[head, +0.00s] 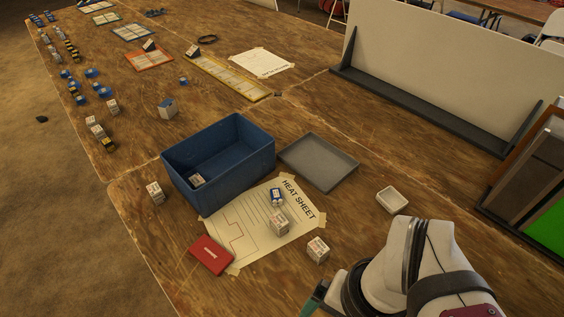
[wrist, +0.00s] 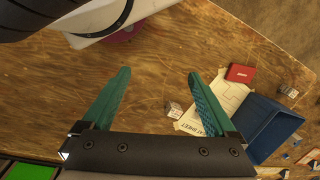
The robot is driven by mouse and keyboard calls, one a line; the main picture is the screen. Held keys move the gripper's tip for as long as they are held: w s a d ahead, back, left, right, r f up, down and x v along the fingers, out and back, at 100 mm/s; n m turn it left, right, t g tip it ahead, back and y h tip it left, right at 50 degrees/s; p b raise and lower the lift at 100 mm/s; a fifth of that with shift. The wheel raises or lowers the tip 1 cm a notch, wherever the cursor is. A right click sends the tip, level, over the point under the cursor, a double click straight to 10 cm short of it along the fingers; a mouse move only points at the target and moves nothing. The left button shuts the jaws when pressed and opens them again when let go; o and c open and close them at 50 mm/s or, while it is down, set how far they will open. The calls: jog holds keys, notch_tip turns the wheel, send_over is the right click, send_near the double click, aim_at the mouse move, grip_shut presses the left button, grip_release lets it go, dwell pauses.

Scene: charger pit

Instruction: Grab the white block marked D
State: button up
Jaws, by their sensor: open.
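Several white blocks with small dark print are in the head view; the letters are too small to read, so I cannot tell which is D. One white block (head: 317,248) stands just off the lower right edge of the heat sheet, another (head: 279,223) stands on the sheet, and another (head: 155,192) is left of the blue bin. My gripper (wrist: 159,73) is open and empty above bare wood. In the wrist view a white block (wrist: 173,109) lies between the fingers, farther off, near the right finger. In the head view only a teal finger part shows at the bottom edge.
A blue bin (head: 268,152) holds a small block. Beside it are a grey tray (head: 342,178), a heat sheet (head: 250,250), a red box (head: 211,255), a small blue-and-white item (head: 276,197) and a white dish (head: 392,199). A white panel (head: 440,62) stands at the right.

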jog(key=w+n+g+h, duration=0.2)
jog(key=w+n+h, duration=0.1)
jog(key=w+n, duration=0.15)
jog(key=n+t+h, duration=0.6)
jog(key=n+h, duration=0.3)
jog(key=n, duration=1.2)
send_near(275, 222)
jog(key=s+d+r, duration=0.5)
jog(key=s+r, duration=0.1)
jog(key=a+f+n+t, duration=0.1)
jog(key=a+n, duration=0.1)
jog(key=a+f+n+t, duration=0.2)
jog(key=a, duration=0.1)
jog(key=a+f+n+t, duration=0.1)
jog(key=a+f+n, duration=0.1)
jog(key=a, duration=0.1)
jog(key=shift+w+f+t, duration=0.25)
jog(key=shift+w+t, duration=0.05)
jog(key=shift+w, duration=0.1)
jog(key=x, duration=1.5)
jog(key=shift+s+d+f, duration=0.15)
jog(key=shift+d+f, duration=0.15)
jog(key=c, duration=1.4)
